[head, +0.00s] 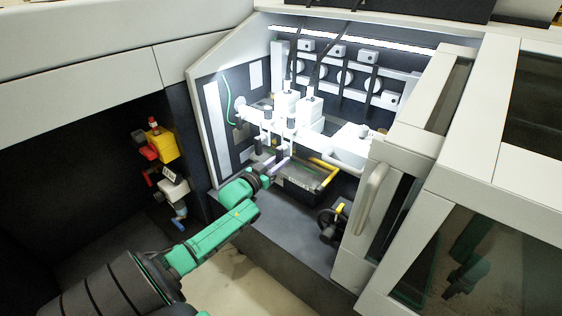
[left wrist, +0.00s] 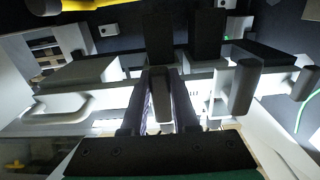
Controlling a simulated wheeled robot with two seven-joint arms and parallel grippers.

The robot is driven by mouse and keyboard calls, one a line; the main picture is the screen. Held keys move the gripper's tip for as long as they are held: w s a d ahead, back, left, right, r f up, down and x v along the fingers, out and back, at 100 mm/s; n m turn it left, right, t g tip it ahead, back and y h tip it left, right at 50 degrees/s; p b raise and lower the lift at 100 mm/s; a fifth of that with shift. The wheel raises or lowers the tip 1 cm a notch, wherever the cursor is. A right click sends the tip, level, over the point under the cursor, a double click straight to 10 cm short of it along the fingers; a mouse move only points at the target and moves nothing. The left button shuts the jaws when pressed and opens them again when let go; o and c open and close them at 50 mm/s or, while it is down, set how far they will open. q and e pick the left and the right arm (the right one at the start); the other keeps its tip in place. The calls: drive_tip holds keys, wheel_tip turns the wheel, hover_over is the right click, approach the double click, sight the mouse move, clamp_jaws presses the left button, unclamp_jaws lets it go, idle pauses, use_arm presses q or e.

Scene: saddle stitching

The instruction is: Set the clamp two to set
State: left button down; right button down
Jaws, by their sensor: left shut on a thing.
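My left gripper (head: 274,163) reaches into the lit machine bay from the lower left, at the clamp row in front of the white stitching heads (head: 309,112). In the left wrist view its two dark fingers (left wrist: 160,85) are shut on a dark grey clamp lever (left wrist: 161,104), which stands between them. Two similar dark levers, one nearer (left wrist: 241,86) and one farther (left wrist: 304,83), stand apart to the right in that view. No number is readable on the clamps. The fingers hide part of the held lever. My right gripper is not in view.
The bay's open door with a pale handle (head: 371,198) stands on the right. A yellow bar (head: 325,173) and a black handwheel (head: 331,224) are right of my gripper. A yellow and red valve unit (head: 159,145) hangs on the left wall.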

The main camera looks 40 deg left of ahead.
use_arm(q)
drive_tip(key=c, duration=0.7)
unclamp_jaws()
drive_tip(key=s+p, duration=0.2)
drive_tip(key=s, duration=1.2)
drive_tip(key=shift+s+d, duration=0.1)
drive_tip(key=shift+s, duration=0.2)
